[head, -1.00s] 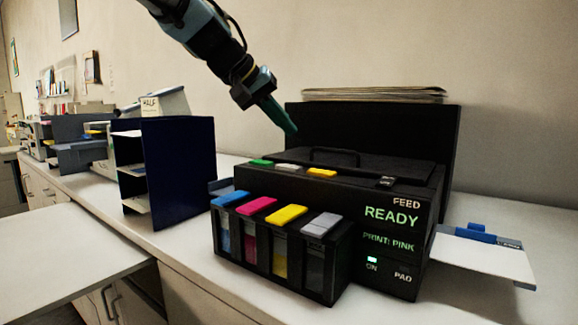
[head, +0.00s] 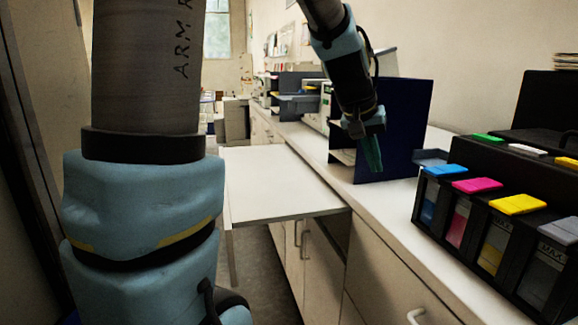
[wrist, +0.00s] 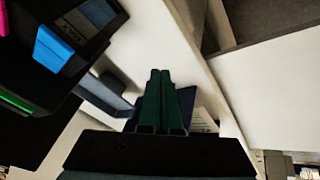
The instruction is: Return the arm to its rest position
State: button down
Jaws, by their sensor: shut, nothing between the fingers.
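My gripper (head: 371,153) hangs from my arm in the head view, above the counter and in front of the dark blue paper sorter (head: 398,130). Its green fingers point down. In the wrist view the two green fingers (wrist: 161,78) lie side by side, shut with nothing between them. The gripper is to the left of the black printer (head: 546,155) and apart from it. Large blue-grey links of my own arm fill the left of the head view.
The printer's ink tanks with blue, magenta and yellow lids (head: 518,205) stand at the right. A white side table (head: 275,183) juts out left of the counter (head: 400,215). Drawers with handles are below. Floor shows beneath the side table.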

jog(key=s+a+f+n+y, duration=0.1)
jog(key=a+f, duration=0.3)
jog(key=a, duration=0.4)
jog(key=s+a+f+n+y, duration=0.1)
jog(key=s+a+f, duration=0.3)
jog(key=a, duration=0.5)
jog(key=s+a+f+n+g+y, duration=0.1)
jog(key=s+a+f+y, duration=0.1)
jog(key=a+f, duration=0.3)
jog(key=s+a, duration=0.1)
jog(key=a, duration=0.2)
jog(key=shift+a+f+n, duration=0.25)
jog(key=shift+f+n, duration=0.1)
jog(key=shift+n, duration=0.05)
jog(key=shift+s, duration=0.1)
